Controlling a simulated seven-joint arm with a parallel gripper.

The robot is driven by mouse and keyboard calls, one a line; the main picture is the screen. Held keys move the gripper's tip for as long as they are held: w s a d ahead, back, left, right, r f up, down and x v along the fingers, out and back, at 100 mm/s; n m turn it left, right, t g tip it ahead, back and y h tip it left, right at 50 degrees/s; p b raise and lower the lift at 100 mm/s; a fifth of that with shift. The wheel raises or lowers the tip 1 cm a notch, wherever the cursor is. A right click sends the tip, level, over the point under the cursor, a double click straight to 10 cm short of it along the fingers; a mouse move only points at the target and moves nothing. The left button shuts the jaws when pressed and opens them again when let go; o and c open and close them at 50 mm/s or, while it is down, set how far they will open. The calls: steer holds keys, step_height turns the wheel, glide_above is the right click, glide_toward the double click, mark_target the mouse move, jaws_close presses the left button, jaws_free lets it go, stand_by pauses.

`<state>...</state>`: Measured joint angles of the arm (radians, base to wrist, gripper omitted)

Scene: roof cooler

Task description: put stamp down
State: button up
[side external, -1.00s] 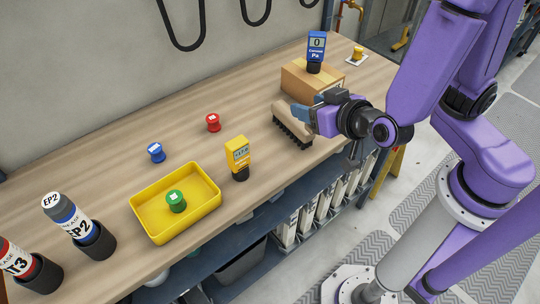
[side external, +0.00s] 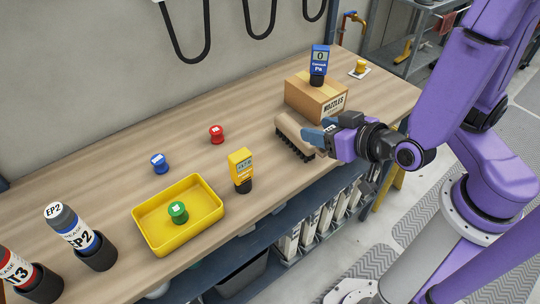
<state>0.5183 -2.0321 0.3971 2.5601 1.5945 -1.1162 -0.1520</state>
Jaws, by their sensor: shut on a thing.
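Four-coloured stamp-like knobs show: a red one (side external: 216,134) and a blue one (side external: 159,163) stand on the wooden table (side external: 110,150), a green one (side external: 178,212) stands in a yellow tray (side external: 149,238), and a yellow one (side external: 361,66) stands on a white pad at the far end.
A cardboard box (side external: 303,99) with a blue gauge (side external: 319,62) on it stands behind the brush. A yellow meter (side external: 241,165) stands right of the tray. Two labelled bottles (side external: 75,229) (side external: 22,270) stand at the left. Table between the blue knob and the box is mostly clear.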

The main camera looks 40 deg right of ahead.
steer(key=w+a+f, duration=0.1)
steer(key=w+f, duration=0.2)
steer(key=w+a+f, duration=0.2)
steer(key=w+f, duration=0.1)
steer(key=w, duration=0.1)
steer(key=w+a+f, duration=0.2)
steer(key=w+f, duration=0.1)
steer(key=shift+w, duration=0.35)
steer(key=shift+w+a+f, duration=0.1)
steer(key=shift+a+f, duration=0.05)
steer(key=shift+f, duration=1.45)
steer(key=shift+f, duration=0.1)
steer(key=o, duration=1.1)
steer(key=shift+o, duration=0.2)
steer(key=shift+s+r, duration=0.25)
steer(key=v, duration=1.1)
steer(key=shift+s, duration=0.25)
